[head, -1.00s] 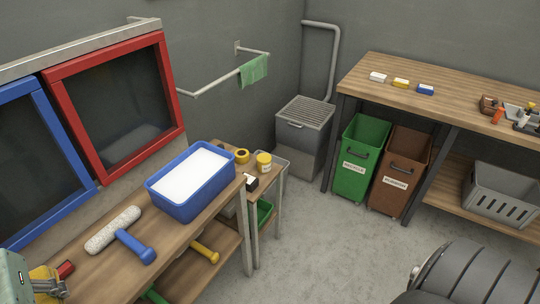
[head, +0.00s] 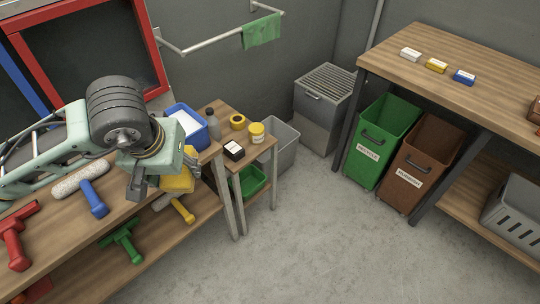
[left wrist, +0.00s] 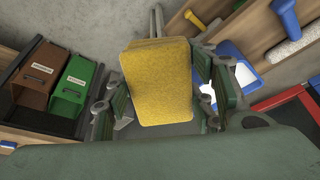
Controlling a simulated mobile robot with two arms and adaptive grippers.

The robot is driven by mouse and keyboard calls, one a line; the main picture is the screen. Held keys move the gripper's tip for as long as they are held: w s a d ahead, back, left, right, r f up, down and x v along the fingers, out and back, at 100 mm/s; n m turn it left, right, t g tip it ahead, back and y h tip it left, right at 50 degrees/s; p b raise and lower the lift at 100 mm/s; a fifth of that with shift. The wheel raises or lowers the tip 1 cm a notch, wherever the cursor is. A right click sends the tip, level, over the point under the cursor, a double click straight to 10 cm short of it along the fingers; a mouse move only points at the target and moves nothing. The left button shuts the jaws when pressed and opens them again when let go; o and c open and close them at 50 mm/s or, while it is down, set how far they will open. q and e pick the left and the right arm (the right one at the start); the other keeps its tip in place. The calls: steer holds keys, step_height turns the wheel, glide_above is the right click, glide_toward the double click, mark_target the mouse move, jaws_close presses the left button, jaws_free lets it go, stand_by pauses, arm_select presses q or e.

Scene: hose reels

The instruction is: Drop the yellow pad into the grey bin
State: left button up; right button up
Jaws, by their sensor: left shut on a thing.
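My left gripper (head: 160,184) is shut on the yellow pad (head: 178,180) and holds it in the air over the front edge of the left workbench. The pad also fills the middle of the left wrist view (left wrist: 157,82), between the green fingers (left wrist: 165,95). The grey bin (head: 283,150) is an open-topped bin on the floor, behind and right of the small side table. The pad is left of the bin and apart from it. The table hides part of the bin. My right gripper is not in view.
Green (head: 380,140) and brown (head: 421,160) bins stand right. The middle floor is clear.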

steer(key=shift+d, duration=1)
